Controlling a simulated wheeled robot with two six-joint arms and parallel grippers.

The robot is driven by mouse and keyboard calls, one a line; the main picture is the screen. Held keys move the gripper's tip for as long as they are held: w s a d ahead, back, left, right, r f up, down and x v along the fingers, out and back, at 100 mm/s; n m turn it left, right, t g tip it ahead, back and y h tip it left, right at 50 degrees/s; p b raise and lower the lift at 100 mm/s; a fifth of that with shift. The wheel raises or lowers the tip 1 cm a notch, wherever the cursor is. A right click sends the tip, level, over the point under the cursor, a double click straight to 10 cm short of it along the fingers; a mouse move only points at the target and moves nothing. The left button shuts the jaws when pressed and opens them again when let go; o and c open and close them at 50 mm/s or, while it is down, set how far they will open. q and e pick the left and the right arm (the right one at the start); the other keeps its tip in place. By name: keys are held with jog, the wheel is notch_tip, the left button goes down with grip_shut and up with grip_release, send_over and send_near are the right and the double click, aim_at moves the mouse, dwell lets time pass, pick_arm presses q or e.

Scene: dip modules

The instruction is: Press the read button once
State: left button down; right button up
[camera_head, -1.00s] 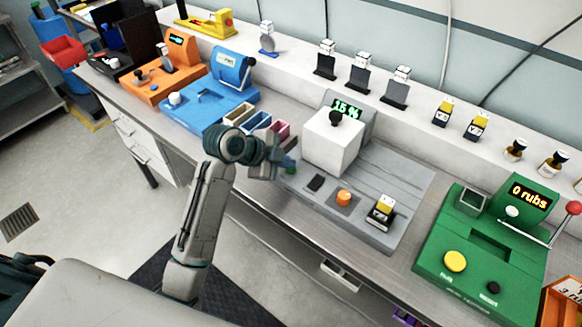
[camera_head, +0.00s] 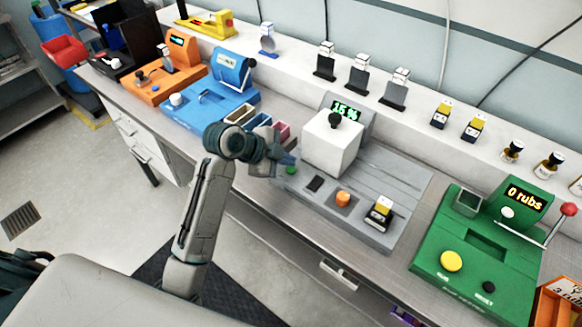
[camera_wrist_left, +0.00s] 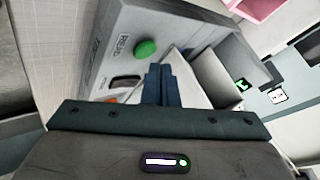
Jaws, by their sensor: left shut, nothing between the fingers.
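The read button is a round green button (camera_head: 291,170) at the left front of the grey module (camera_head: 378,235). In the left wrist view the green button (camera_wrist_left: 146,48) sits by the label "READ" on the grey panel. My left gripper (camera_head: 290,158) is shut and empty, just above and behind the button in the head view. In the wrist view its blue fingertips (camera_wrist_left: 160,70) are close below the button in the picture, and I see no clear contact. The module's display (camera_head: 346,111) reads 15 %. My right gripper is not in view.
A white box (camera_head: 331,142) with a black knob stands on the grey module. A black switch (camera_head: 315,184) and an orange knob (camera_head: 343,198) lie right of the button. A blue module (camera_head: 205,105) is to the left, a green machine (camera_head: 470,285) to the right.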

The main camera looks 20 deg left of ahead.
aim_at(287, 170)
pick_arm(q)
jog(key=shift+r+p, duration=2.45)
jog(key=shift+r, duration=0.15)
jog(key=shift+f, duration=0.1)
